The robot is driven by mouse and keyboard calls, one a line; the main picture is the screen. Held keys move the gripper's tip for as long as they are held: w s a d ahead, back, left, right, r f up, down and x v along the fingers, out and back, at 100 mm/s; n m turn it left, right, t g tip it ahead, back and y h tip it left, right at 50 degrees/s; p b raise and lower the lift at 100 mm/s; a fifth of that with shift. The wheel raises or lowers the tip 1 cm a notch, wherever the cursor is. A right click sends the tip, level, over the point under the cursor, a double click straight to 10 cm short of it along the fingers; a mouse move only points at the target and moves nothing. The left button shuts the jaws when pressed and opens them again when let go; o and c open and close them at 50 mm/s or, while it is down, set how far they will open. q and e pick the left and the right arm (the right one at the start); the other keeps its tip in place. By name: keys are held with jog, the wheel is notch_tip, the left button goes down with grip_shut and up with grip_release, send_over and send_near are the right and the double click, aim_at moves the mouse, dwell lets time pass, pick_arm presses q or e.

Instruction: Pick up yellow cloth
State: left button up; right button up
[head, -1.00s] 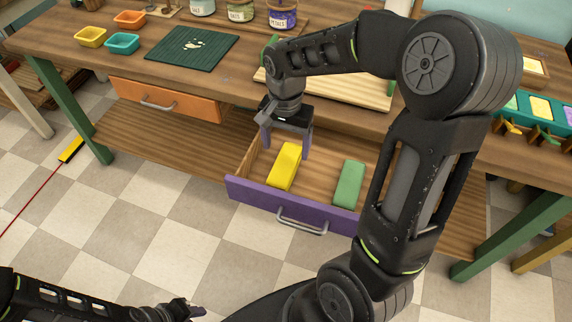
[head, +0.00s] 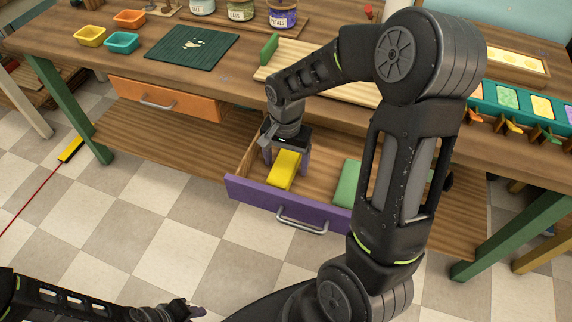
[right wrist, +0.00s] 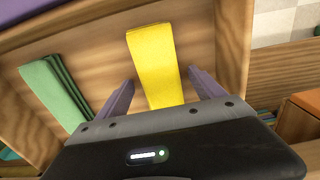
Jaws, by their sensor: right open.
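The yellow cloth (head: 285,171) is a folded strip lying in the open purple-fronted drawer (head: 262,197), toward its left side. It also shows in the right wrist view (right wrist: 154,60). My right gripper (head: 285,165) is open above the cloth's far end, with one finger on each side of it. In the right wrist view the cloth lies between the two purple fingers (right wrist: 163,92), with gaps on both sides. The near end of the cloth is hidden there by the gripper body. My left gripper (head: 190,308) is at the lower edge of the head view, empty; its jaws are too small to judge.
A folded green cloth (head: 346,184) lies in the same drawer, partly behind my right arm; it also shows in the right wrist view (right wrist: 58,92). A shut orange-fronted drawer (head: 165,101) is to the left. The workbench top (head: 130,70) above holds bowls, jars and a dark green mat (head: 190,50).

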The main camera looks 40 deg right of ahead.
aim_at(286, 162)
dwell(0.5)
jog(key=c, duration=1.4)
jog(key=shift+r, duration=0.15)
jog(key=shift+c, duration=0.2)
notch_tip(286, 162, up, 10)
jog(key=shift+p, duration=0.45)
